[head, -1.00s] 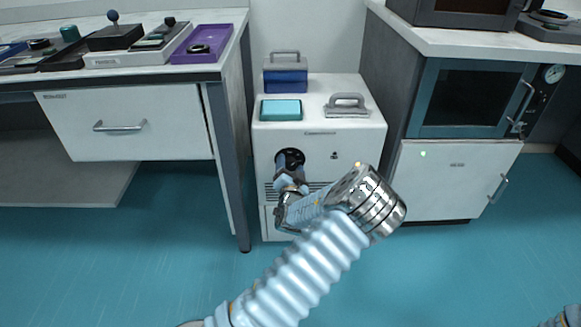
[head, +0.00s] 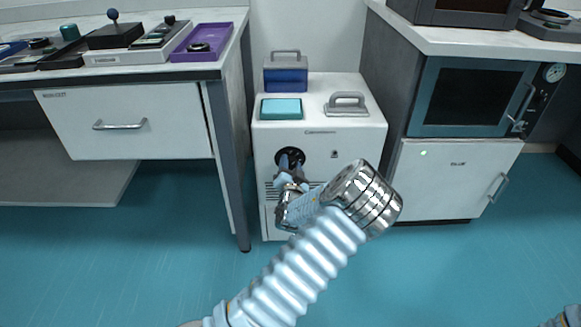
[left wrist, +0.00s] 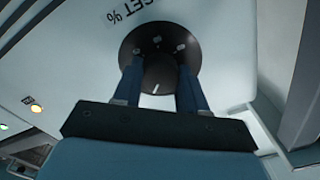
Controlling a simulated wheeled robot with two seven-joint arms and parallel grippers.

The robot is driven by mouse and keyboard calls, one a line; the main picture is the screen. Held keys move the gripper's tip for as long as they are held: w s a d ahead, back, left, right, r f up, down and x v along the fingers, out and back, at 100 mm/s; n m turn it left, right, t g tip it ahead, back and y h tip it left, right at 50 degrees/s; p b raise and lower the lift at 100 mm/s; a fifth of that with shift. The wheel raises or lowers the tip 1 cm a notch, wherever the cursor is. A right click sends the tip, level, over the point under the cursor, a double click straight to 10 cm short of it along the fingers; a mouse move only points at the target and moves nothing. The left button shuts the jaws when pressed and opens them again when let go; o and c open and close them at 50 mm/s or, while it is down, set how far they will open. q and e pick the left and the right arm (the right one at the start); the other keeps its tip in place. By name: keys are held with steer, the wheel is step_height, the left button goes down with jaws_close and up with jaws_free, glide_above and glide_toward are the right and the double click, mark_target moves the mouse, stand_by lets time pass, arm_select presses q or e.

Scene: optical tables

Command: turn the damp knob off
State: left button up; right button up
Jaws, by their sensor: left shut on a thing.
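The damp knob (left wrist: 158,75) is a round black knob with a white pointer line, on a dark round dial on the front of a white cabinet (head: 345,190). In the head view the dial (head: 290,157) is partly hidden by my gripper. My left gripper (left wrist: 158,88) has its two blue fingers on either side of the knob and is shut on it. In the head view the left gripper (head: 290,172) reaches the cabinet front. Lettering ending in "SET %" shows beside the dial in the left wrist view. My right gripper is not in view.
On the cabinet top are a teal block (head: 281,109), a blue box with a grey handle (head: 286,75) and a grey-handled tool (head: 346,105). A table with a drawer (head: 125,125) stands left. A bench with an oven (head: 470,98) stands right. The teal floor is open.

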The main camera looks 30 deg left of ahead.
arm_select(q)
steer(key=n+b, duration=0.5)
steer(key=n, duration=0.1)
steer(key=shift+f+b, duration=0.25)
steer(key=shift+b, duration=0.15)
steer(key=shift+r+n+b, duration=0.15)
steer(key=shift+n+b, duration=1.5)
steer(key=shift+n, duration=0.15)
steer(key=o, duration=1.1)
steer(key=shift+r, duration=0.1)
steer(key=shift+c, duration=0.2)
steer(key=v, duration=1.4)
steer(key=shift+p, duration=0.4)
steer(key=shift+w, duration=0.1)
